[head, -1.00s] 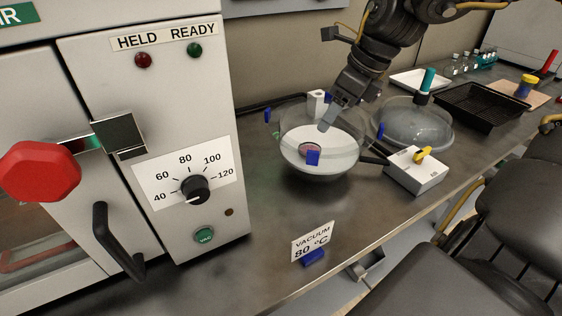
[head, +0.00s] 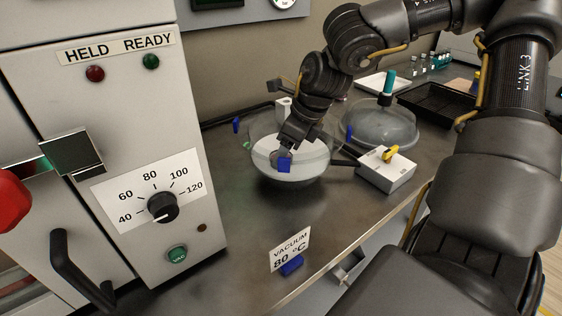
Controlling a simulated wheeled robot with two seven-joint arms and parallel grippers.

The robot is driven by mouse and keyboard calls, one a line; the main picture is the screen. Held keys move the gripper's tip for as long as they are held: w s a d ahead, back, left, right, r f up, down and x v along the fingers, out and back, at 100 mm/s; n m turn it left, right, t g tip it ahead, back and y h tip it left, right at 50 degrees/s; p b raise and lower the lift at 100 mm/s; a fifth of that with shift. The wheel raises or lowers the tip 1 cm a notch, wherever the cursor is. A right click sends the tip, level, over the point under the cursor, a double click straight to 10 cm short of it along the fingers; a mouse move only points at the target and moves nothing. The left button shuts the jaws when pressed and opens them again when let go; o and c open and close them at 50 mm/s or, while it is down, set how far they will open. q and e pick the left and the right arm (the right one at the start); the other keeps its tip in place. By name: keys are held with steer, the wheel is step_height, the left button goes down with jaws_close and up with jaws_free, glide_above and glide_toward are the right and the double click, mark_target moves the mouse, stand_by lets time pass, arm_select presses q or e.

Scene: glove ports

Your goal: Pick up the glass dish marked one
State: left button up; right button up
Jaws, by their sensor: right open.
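My right gripper (head: 284,154) reaches down from above into a clear glass bowl (head: 256,128) and is open low over the white plate (head: 303,171) inside it. A small blue tag (head: 285,165) shows right by the fingertips. The small dish seen there earlier is now mostly hidden behind the gripper. I cannot read a number on it, nor tell whether the fingers touch it. My left gripper is not in view.
A grey oven cabinet (head: 120,93) stands left. A "VACUUM 80 °C" sign (head: 290,247) stands on clear front bench.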

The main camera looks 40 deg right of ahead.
steer(key=shift+w+a+f, duration=0.1)
steer(key=shift+w+f, duration=0.15)
steer(key=shift+f, duration=0.3)
steer(key=shift+c, duration=0.9)
steer(key=c, duration=0.6)
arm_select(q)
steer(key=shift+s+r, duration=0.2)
arm_select(e)
steer(key=shift+o, duration=0.2)
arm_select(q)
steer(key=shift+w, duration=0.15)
arm_select(e)
steer(key=shift+r, duration=0.2)
